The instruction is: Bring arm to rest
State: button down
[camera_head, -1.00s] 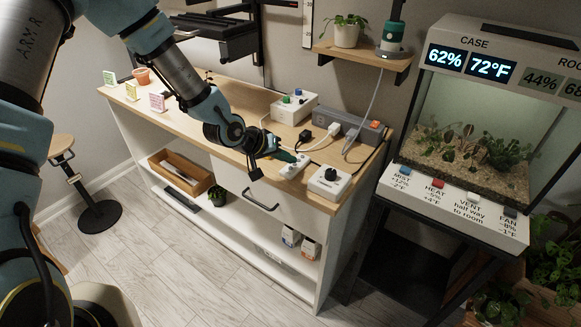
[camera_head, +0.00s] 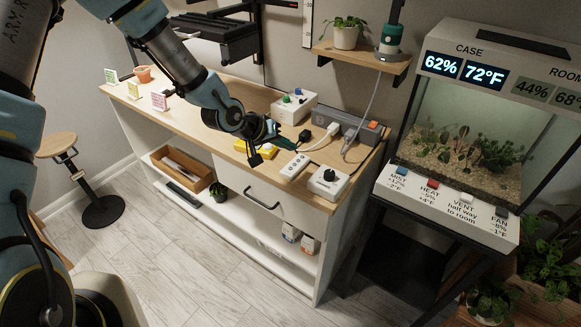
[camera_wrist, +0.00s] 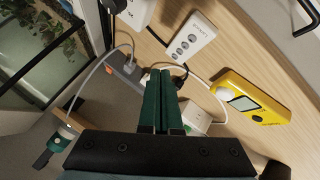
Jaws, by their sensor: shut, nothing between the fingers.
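My gripper (camera_head: 290,146) is over the right part of the wooden bench top (camera_head: 228,90), at the end of my outstretched arm. In the wrist view its two green fingers (camera_wrist: 161,75) lie side by side, closed, with nothing between them. A white remote-like box with several buttons (camera_head: 295,167) lies just in front of the fingertips; it also shows in the wrist view (camera_wrist: 190,40). A yellow meter with a small screen (camera_wrist: 250,97) lies on the bench, partly hidden by my gripper in the head view (camera_head: 262,151).
A white dial box (camera_head: 328,182), a grey power strip (camera_head: 352,127) with plugs and cords, and a box with coloured knobs (camera_head: 293,107) crowd the bench's right end. A glass plant case (camera_head: 468,130) stands right. A stool (camera_head: 75,150) stands on the left floor.

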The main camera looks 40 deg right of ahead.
dwell(0.4)
jog(key=w+a+r+n+t+y, duration=0.25)
jog(key=w+a, duration=0.35)
jog(key=a, duration=0.6)
jog(key=w+a+r+n+t+y, duration=0.1)
jog(key=w+a+r+y, duration=0.35)
jog(key=a, duration=0.75)
jog(key=s+a+r+n+y, duration=0.1)
jog(key=s+a+r+n, duration=0.1)
jog(key=a, duration=1)
jog(key=s+a+r+n+g+y, duration=0.1)
jog(key=s+a+r+n, duration=0.2)
jog(key=a, duration=0.9)
notch_tip(320, 180, up, 2)
jog(key=shift+s+r+b, duration=0.2)
jog(key=shift+s+b, duration=0.25)
jog(key=shift+s, duration=0.25)
jog(key=shift+d, duration=0.1)
